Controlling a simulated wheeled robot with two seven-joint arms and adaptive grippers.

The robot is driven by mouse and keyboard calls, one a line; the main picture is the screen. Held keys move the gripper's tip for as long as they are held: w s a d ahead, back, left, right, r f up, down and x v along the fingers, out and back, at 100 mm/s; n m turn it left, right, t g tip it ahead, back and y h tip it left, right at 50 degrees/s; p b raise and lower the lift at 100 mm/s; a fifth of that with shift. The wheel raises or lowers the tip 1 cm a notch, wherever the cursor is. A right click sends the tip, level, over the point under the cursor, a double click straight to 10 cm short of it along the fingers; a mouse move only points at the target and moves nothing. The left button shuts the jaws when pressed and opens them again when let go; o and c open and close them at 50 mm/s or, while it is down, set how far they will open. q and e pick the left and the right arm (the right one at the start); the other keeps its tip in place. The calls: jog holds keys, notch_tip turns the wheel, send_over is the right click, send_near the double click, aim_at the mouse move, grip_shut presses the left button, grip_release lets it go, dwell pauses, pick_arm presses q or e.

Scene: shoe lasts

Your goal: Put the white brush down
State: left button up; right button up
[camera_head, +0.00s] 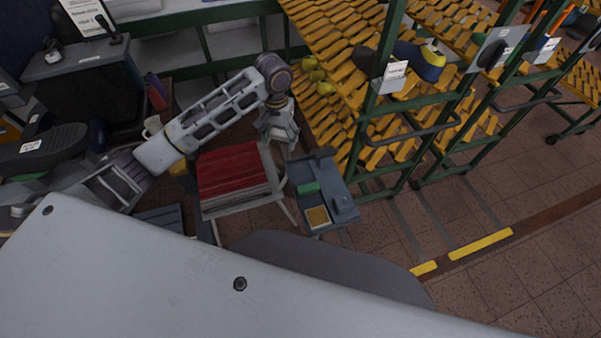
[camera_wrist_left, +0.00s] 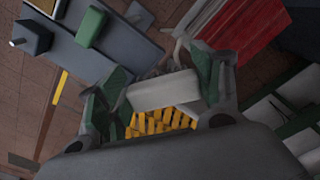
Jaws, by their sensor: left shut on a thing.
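My left gripper (camera_head: 283,135) is at the end of the arm from the left, above the gap between the red stack and the shelf rack. In the left wrist view the gripper (camera_wrist_left: 162,82) is shut on the white brush (camera_wrist_left: 163,91), a pale block between its green finger pads. The brush is hard to make out in the head view. A blue-grey tray (camera_head: 330,178) stands just below the gripper in the head view, with a green block (camera_head: 308,188) and a yellow pad on it. The wrist view also shows the green block (camera_wrist_left: 90,27). My right gripper is out of view.
A stack of red sheets (camera_head: 233,170) on a light stand is left of the tray. A green-framed rack (camera_head: 362,140) with orange slats stands behind and right, holding several shoe lasts. The tiled floor (camera_head: 540,220) at right is open.

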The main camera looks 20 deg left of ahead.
pick_arm(q)
jog(key=shift+w+d+r+m+b, duration=0.15)
jog(key=shift+w+d+r+b, duration=0.2)
jog(key=shift+w, duration=0.15)
jog(key=shift+w+d+r+m+b, duration=0.2)
jog(key=shift+w+r+b, duration=0.1)
jog(key=shift+w, duration=0.2)
jog(key=shift+w+d+b, duration=0.2)
jog(key=shift+d+b, duration=0.2)
jog(key=shift+d, duration=0.05)
jog(key=shift+d+f+m, duration=0.25)
jog(key=shift+d+m, duration=0.05)
jog(key=shift+m, duration=0.05)
jog(key=s+d+f+m, duration=0.1)
jog(key=m, duration=0.2)
jog(key=s+d+f+m, duration=0.1)
jog(key=m, duration=0.2)
jog(key=s+f+m, duration=0.1)
jog(key=f+m, duration=0.1)
jog(key=m, duration=0.1)
jog(key=shift+s+d+m+b, duration=0.1)
jog(key=shift+d+m+b, duration=0.25)
jog(key=shift+d+m, duration=0.05)
